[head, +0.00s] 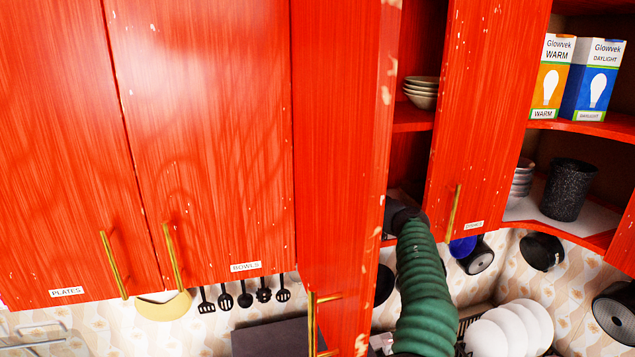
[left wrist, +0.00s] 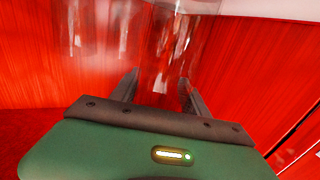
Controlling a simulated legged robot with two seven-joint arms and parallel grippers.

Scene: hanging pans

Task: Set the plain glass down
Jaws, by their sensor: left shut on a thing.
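My left gripper (left wrist: 158,90) shows in the left wrist view, its fingers on both sides of a clear plain glass (left wrist: 162,50). The gripper is shut on the glass, which looks upright. Red cupboard walls surround it. In the head view my green arm reaches up into an open red cupboard, and the dark gripper end (head: 398,212) is at its lower shelf, partly behind the open door. The glass cannot be made out there. Whether its base touches the shelf cannot be told. My right gripper is not in view.
More clear glassware (left wrist: 85,30) stands left of the held glass. Bowls (head: 421,92) sit on the shelf above. The open cupboard door (head: 343,150) is close left of my arm; another door (head: 480,110) is at right. White plates (head: 510,328) stand below.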

